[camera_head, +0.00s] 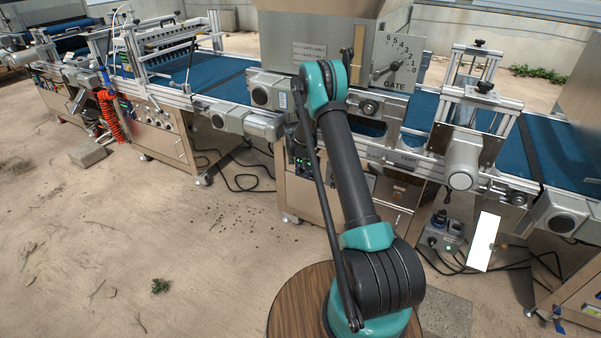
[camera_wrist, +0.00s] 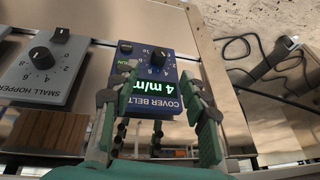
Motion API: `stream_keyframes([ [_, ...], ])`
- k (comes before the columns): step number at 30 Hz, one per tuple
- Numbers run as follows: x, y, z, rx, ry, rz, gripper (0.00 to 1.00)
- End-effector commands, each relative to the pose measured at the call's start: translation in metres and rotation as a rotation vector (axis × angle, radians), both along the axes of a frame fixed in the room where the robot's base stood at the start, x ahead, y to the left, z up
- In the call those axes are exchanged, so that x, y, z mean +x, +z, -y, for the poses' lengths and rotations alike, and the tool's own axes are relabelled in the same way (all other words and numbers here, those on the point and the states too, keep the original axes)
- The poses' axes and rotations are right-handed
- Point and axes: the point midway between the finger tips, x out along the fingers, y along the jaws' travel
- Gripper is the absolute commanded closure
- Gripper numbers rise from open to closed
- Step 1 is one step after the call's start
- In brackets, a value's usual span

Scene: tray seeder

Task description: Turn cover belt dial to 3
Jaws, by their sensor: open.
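The blue cover belt control box (camera_wrist: 167,103) is in the middle of the wrist view. Its black dial (camera_wrist: 157,59) sits in a ring of printed numbers, and its lit green display reads about "4 m/m", the end covered by a finger. My gripper (camera_wrist: 160,76) is open, with one finger on each side of the box's face. The dial lies beyond the fingertips, between their lines, and nothing is gripped. I cannot tell contact with the box. In the head view my arm hides the gripper and the box cannot be made out.
A grey small hopper box (camera_wrist: 45,70) with its own dial (camera_wrist: 42,57) stands left of the blue box. Cables (camera_wrist: 245,50) lie to the right. The head view shows a gate scale plate (camera_head: 398,60).

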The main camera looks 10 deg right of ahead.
Motion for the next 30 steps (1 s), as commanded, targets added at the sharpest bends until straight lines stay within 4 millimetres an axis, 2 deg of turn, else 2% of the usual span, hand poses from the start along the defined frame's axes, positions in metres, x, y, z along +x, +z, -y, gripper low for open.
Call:
stream_keyframes([
  [9,0.021,-0.051,0.007,0.0,0.0,0.0,0.55],
  [15,0.031,-0.074,0.01,0.0,0.001,0.0,0.55],
  [21,0.034,-0.083,0.011,0.0,0.001,0.0,0.55],
  [29,0.034,-0.084,0.011,0.0,0.001,0.0,0.55],
  [30,0.034,-0.084,0.011,0.0,0.001,0.0,0.58],
])
